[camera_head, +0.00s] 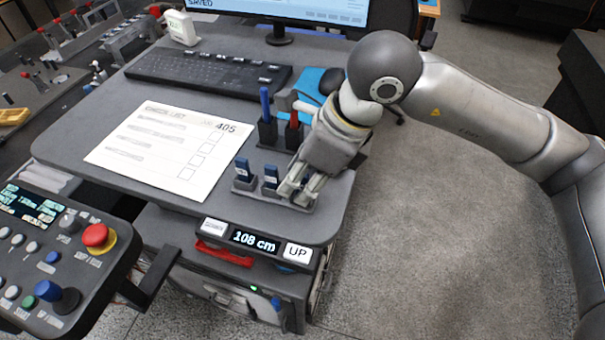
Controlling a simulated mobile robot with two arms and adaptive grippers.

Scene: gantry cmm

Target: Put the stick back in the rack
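The rack (243,187) is a low grey strip near the front right of the desk. Two dark blue sticks stand upright in it, one at the left (242,170) and one in the middle (270,178). My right gripper (299,192) reaches down from the upper right, with its fingertips at the rack's right end. The fingers and palm hide that end. I cannot make out a stick between the fingers, or whether they are closed on one. My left gripper is out of view.
A holder with a blue marker (265,104) and a red marker (293,131) stands just behind the rack, close to my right gripper. A checklist sheet (165,150) lies to the left, with a keyboard (205,76) behind it. A control panel (75,262) is at lower left.

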